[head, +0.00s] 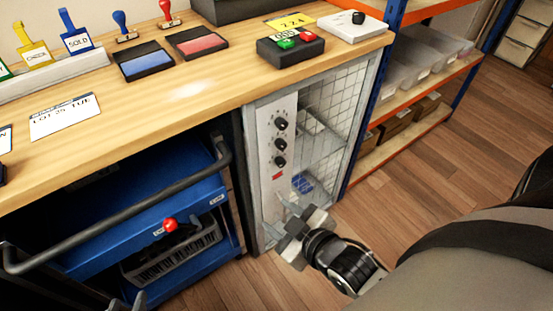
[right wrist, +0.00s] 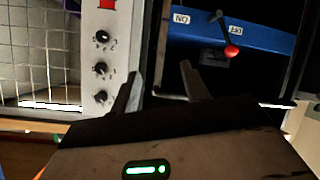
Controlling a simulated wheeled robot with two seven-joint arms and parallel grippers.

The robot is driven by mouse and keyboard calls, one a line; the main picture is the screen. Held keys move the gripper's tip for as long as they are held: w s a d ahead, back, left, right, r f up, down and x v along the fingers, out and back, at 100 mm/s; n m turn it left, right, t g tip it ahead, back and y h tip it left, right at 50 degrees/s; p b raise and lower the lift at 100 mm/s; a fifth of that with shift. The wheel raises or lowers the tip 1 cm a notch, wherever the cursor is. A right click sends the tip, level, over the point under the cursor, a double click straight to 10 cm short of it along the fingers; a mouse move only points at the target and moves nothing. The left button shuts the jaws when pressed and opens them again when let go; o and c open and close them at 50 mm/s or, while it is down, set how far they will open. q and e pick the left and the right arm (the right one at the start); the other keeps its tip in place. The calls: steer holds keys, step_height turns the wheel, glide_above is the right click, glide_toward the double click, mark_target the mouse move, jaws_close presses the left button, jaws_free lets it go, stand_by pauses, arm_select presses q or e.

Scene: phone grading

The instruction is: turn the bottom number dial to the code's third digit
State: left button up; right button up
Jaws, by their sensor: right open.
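The white dial panel (head: 278,160) on the front of the wire-mesh cabinet carries three black dials in a column. The bottom number dial (head: 280,161) is just above a red mark. The right wrist view is upside down, so the bottom dial (right wrist: 103,38) is the uppermost there, nearest the red mark. My right gripper (head: 293,211) is open and empty, below the dials and apart from them. Its fingers (right wrist: 161,72) show beside the panel. The yellow code card (head: 291,21) seems to read 2 2 4. My left gripper (head: 127,302) barely shows at the bottom edge.
A blue cart (head: 100,232) with a dark handle and a red-knobbed lever (head: 170,225) stands left of the cabinet. A shelf rack (head: 415,105) is on the right. The wooden worktop (head: 190,100) overhangs the panel. Floor is clear right of the cabinet.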

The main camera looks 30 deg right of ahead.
steer(key=w+d+f+n+t+h+b, duration=0.2)
steer(key=d+n, duration=0.2)
steer(key=d, duration=0.1)
steer(key=n+t+y+b, duration=0.25)
steer(key=n+b, duration=0.45)
steer(key=n, duration=1.5)
glide_toward(283, 165)
steer(key=shift+t, duration=0.35)
steer(key=w, duration=0.4)
steer(key=w+a+p, duration=0.1)
steer(key=w, duration=0.1)
steer(key=shift+w+f, duration=0.2)
steer(key=shift+w, duration=0.2)
arm_select(q)
steer(key=shift+h, duration=0.3)
steer(key=shift+s+d+f, duration=0.2)
steer(key=shift+s+f, duration=0.1)
steer(key=shift+f, duration=0.6)
steer(key=shift+s+d+f, duration=0.2)
steer(key=shift+s+f, duration=0.05)
steer(key=shift+f, duration=0.7)
steer(key=shift+s+d+f, duration=0.2)
steer(key=shift+s+f, duration=0.1)
steer(key=shift+f, duration=0.6)
arm_select(e)
steer(key=shift+w, duration=0.65)
arm_select(q)
steer(key=shift+w, duration=0.1)
arm_select(e)
steer(key=c, duration=1)
